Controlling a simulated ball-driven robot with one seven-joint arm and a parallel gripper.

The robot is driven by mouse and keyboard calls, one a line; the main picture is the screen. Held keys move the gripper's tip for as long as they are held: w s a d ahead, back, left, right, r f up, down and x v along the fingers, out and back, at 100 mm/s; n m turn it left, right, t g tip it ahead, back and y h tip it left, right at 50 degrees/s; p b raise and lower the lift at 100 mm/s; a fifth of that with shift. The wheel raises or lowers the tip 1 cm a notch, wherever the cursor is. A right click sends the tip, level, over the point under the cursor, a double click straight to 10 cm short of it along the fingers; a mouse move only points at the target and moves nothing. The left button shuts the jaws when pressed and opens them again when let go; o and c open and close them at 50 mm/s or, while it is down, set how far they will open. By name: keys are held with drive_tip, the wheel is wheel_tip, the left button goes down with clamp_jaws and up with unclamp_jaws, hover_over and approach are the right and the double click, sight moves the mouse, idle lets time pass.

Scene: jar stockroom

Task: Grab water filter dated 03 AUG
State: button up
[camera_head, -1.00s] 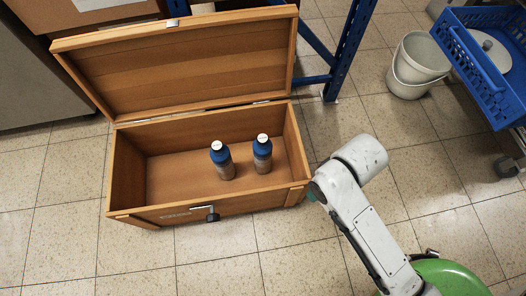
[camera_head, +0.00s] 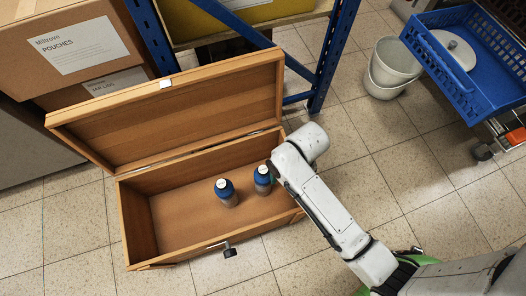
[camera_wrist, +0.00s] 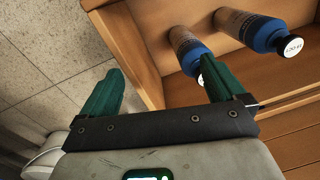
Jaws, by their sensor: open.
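Two blue-and-brown bottles with white cap tops, which look like the water filters, stand upright in an open wooden chest (camera_head: 195,253). One is the left bottle (camera_head: 227,194); the other is the right bottle (camera_head: 263,181), close to my arm. Their cap writing is too small to read in the head view. In the wrist view one bottle (camera_wrist: 188,48) is partly behind a green finger, its cap mostly hidden. The other bottle (camera_wrist: 258,32) shows a cap with inverted, unclear writing. My gripper (camera_wrist: 160,88) is open and empty, above the chest's edge.
The chest's raised lid (camera_head: 180,115) stands behind the bottles. A blue shelf frame (camera_head: 333,55) and cardboard boxes (camera_head: 75,45) are behind it. White buckets (camera_head: 390,70) and a blue crate (camera_head: 462,75) are at the right. Floor in front is clear.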

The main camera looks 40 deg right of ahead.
sight(263, 169)
drive_tip(key=w+a+m+p, duration=0.1)
drive_tip(key=w+m+p, duration=0.1)
drive_tip(key=w+a+m+p, duration=0.1)
drive_tip(key=w+p, duration=0.1)
drive_tip(key=w, duration=0.1)
drive_tip(key=w+a+m+p, duration=0.1)
drive_tip(key=w+m, duration=0.1)
drive_tip(key=shift+w+r+m+g+p, duration=0.15)
drive_tip(key=shift+w+m+g+p, duration=0.15)
drive_tip(key=shift+w+g+p, duration=0.1)
drive_tip(key=shift+w+a+f+m+y, duration=0.1)
drive_tip(key=shift+w+f+m+y, duration=0.2)
drive_tip(key=shift+w+m, duration=0.25)
drive_tip(key=f+b, duration=0.1)
drive_tip(key=f, duration=0.2)
drive_tip(key=f+b, duration=0.1)
drive_tip(key=f, duration=0.1)
drive_tip(key=shift+s+a+f+b, duration=0.25)
drive_tip(key=shift+a+f+b, duration=0.05)
drive_tip(key=shift+a+f, duration=0.05)
drive_tip(key=f+b, duration=0.1)
drive_tip(key=f, duration=0.1)
drive_tip(key=f+b, duration=0.2)
drive_tip(key=f, duration=0.1)
drive_tip(key=shift+s+a, duration=0.1)
drive_tip(key=shift+s, duration=0.1)
drive_tip(key=shift+c, duration=0.3)
clamp_jaws()
